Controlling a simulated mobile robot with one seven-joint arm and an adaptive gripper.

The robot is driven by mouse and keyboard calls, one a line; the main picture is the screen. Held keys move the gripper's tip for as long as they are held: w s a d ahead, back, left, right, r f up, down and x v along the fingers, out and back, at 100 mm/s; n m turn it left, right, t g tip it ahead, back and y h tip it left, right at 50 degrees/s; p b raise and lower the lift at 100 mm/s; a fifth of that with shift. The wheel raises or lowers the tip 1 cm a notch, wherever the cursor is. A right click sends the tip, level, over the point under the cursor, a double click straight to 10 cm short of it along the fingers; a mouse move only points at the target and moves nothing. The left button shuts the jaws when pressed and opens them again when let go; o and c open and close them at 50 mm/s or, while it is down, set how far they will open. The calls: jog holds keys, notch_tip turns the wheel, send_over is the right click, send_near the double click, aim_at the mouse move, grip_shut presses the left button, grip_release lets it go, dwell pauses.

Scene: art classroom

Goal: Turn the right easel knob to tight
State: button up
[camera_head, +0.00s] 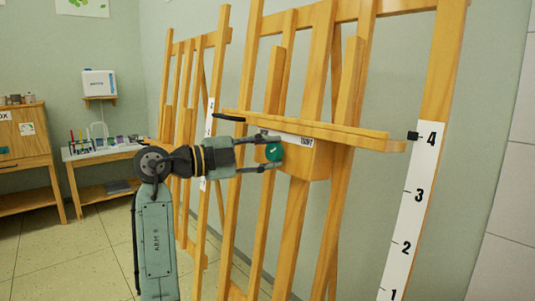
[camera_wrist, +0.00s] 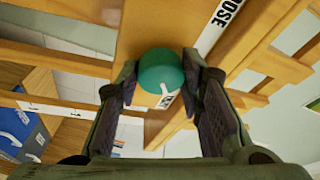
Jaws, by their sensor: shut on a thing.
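The green easel knob (camera_head: 274,152) sits on a wooden block (camera_head: 310,158) under the easel's ledge. In the wrist view the knob (camera_wrist: 160,70) is a round cap between my fingertips, with a white pointer mark at its lower edge. The pointer faces a small white label (camera_wrist: 167,99), partly hidden by the knob. Another label (camera_wrist: 228,14) reads "OOSE", its start not clear. My gripper (camera_head: 268,151) reaches in from the left, its two fingers shut on the knob's sides; they also show in the wrist view (camera_wrist: 160,75).
The easel ledge (camera_head: 340,134) runs just above my gripper. A numbered white scale (camera_head: 412,190) is on the right upright. More easel frames stand behind my arm. A side table (camera_head: 105,150) with supplies and a wooden cabinet are at far left. The floor at left is clear.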

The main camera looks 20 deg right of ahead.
jog(key=shift+r+m, duration=0.1)
jog(key=shift+m, duration=0.5)
jog(key=o, duration=1.2)
jog(key=shift+c, duration=0.2)
jog(key=a, duration=1.2)
jog(key=shift+s+r, duration=0.15)
jog(key=shift+s, duration=0.25)
jog(key=shift+a, duration=0.1)
